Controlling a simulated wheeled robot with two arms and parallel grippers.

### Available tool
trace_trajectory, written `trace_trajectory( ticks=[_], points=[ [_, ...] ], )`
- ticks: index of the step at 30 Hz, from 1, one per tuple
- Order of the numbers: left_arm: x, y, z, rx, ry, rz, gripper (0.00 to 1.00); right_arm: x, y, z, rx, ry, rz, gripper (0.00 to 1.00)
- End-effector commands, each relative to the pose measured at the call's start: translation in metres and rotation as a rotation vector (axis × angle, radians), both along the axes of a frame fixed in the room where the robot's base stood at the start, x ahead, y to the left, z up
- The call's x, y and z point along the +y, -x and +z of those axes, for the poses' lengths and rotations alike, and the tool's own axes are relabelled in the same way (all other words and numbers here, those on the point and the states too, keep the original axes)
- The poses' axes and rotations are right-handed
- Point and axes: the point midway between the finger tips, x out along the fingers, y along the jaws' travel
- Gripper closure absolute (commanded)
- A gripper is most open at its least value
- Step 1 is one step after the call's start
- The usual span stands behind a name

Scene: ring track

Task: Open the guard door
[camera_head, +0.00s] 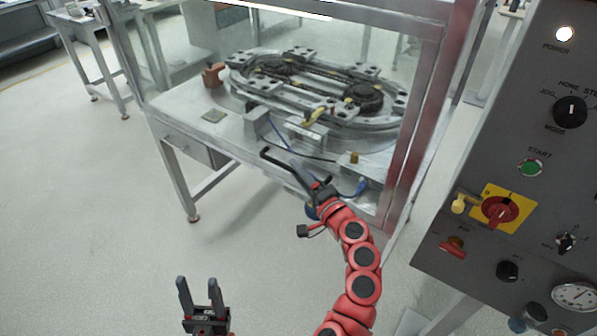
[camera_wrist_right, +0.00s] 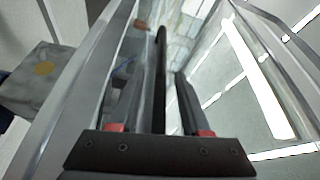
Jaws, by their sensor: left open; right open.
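The guard enclosure (camera_head: 432,70) has a metal frame with clear panels and stands over a table in the head view. A long dark bar, seemingly the guard door handle (camera_wrist_right: 160,50), runs between the two fingers of my right gripper (camera_wrist_right: 159,82) in the wrist view. The fingers are apart, with gaps visible beside the bar. In the head view my right gripper (camera_head: 302,176) is at the front of the enclosure, beside a thin black bar. I cannot tell whether the door stands ajar. My left gripper (camera_head: 198,284) is open and empty, low over the floor.
An oval ring track (camera_head: 330,88) sits on the table inside the enclosure. A grey control panel (camera_head: 480,130) with knobs and a red switch (camera_head: 500,211) on yellow stands close at right. Open floor (camera_head: 90,220) lies at left.

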Motion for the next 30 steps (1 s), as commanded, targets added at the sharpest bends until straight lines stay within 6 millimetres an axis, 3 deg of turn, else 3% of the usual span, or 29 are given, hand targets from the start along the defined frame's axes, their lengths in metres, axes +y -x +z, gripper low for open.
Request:
trace_trajectory(
  ticks=[9,17,30],
  points=[
    [0.0000,0.0000,0.0001,0.000,0.000,0.000,0.50,0.0006,-0.0015,-0.0001,0.000,-0.001,-0.001,0.55],
    [0.0000,0.0000,0.0001,0.000,0.000,0.000,0.50,0.0006,-0.0014,-0.0001,0.000,-0.001,-0.001,1.00],
    [0.0000,0.0001,0.0001,0.000,0.000,0.000,0.50,0.0005,-0.0014,-0.0005,0.001,0.000,-0.001,1.00]
  ],
)
